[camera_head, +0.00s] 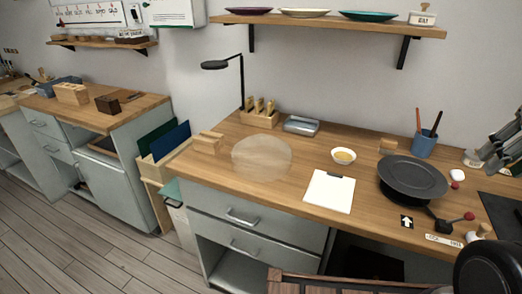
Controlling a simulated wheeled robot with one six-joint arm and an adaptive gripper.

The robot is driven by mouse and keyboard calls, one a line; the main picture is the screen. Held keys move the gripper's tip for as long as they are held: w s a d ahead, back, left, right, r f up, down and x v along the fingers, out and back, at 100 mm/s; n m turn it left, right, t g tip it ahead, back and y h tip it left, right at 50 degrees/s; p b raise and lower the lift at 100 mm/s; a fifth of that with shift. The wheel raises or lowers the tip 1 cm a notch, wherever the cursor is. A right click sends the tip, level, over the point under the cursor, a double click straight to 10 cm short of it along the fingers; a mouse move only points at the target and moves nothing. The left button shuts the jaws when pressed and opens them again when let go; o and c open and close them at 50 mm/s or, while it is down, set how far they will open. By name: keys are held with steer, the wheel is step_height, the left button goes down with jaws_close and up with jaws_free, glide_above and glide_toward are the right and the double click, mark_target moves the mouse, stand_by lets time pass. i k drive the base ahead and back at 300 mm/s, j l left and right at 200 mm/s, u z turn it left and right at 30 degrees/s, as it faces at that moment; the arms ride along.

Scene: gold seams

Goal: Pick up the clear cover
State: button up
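A pale, see-through round thing (262,158), which looks like the clear cover, rests on the left part of the wooden worktop. The wood grain shows through it. I cannot tell whether it is flat or domed, and I see nothing clearly under it. No gripper fingers can be made out in this view. A dark rounded part at the bottom right corner looks like a piece of my own arm.
A grey tray (301,125) and a wooden rack (260,116) stand behind the cover. A white clipboard (329,191), a small bowl (344,156) and a black round turntable-like thing (412,177) lie to its right. A lamp (241,80) rises behind.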

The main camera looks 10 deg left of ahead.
mark_target(259, 158)
steer(key=z, duration=1.35)
steer(key=u, duration=2.15)
steer(key=k+j+z, duration=0.15)
steer(key=k, duration=0.2)
